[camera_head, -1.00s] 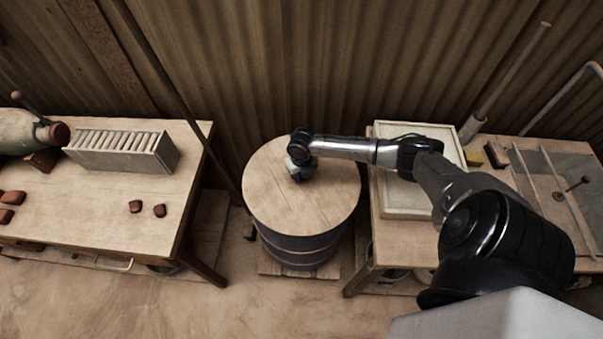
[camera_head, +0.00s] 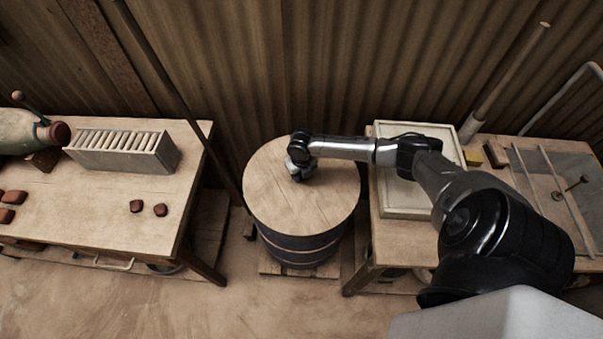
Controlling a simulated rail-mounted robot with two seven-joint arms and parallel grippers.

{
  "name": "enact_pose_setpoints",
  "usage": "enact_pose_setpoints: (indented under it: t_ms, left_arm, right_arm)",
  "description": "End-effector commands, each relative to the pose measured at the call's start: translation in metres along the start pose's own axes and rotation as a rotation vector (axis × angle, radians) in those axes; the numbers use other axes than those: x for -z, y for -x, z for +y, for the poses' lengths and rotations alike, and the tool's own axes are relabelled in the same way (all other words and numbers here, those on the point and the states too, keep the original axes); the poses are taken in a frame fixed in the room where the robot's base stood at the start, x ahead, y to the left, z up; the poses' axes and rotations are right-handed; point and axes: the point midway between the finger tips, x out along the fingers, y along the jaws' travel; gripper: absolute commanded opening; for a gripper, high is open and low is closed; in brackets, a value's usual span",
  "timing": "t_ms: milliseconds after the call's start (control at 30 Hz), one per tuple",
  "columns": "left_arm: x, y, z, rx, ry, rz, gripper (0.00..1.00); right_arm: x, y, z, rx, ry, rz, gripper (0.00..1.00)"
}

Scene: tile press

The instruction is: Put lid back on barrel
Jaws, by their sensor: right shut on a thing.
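The round wooden lid (camera_head: 325,197) lies over the top of the dark barrel (camera_head: 303,249), and from above its edge looks roughly lined up with the barrel's rim. The barrel stands upright between the two tables. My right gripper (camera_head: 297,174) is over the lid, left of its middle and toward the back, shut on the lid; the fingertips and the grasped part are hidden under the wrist. My left gripper is not in view.
The left table (camera_head: 90,212) holds a slotted box of rods (camera_head: 123,152) and small red-brown lumps (camera_head: 137,206). A corrugated wall (camera_head: 330,70) stands close behind the barrel.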

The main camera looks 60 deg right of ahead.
Motion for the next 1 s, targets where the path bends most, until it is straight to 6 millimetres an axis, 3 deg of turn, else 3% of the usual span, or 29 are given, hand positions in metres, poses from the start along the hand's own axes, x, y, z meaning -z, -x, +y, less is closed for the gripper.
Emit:
enact_pose_setpoints:
  t_ms: [467,500,767,933,1000]
  left_arm:
    - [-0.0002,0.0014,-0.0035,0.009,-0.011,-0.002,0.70]
    - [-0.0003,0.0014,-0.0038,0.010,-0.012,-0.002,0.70]
    - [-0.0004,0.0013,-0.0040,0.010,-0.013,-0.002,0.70]
    - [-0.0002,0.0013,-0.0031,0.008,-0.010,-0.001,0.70]
    - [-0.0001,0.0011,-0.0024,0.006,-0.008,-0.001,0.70]
  right_arm:
    - [-0.0009,0.0010,0.0002,-0.001,0.000,-0.002,0.00]
    - [-0.0008,0.0010,0.0002,-0.001,0.000,-0.002,0.39]
    - [-0.0003,0.0004,0.0001,0.000,0.000,-0.001,0.64]
    - [-0.0001,0.0000,0.0001,0.000,0.000,0.000,0.65]
    - [0.0008,-0.0012,-0.0002,0.001,0.001,0.002,0.72]
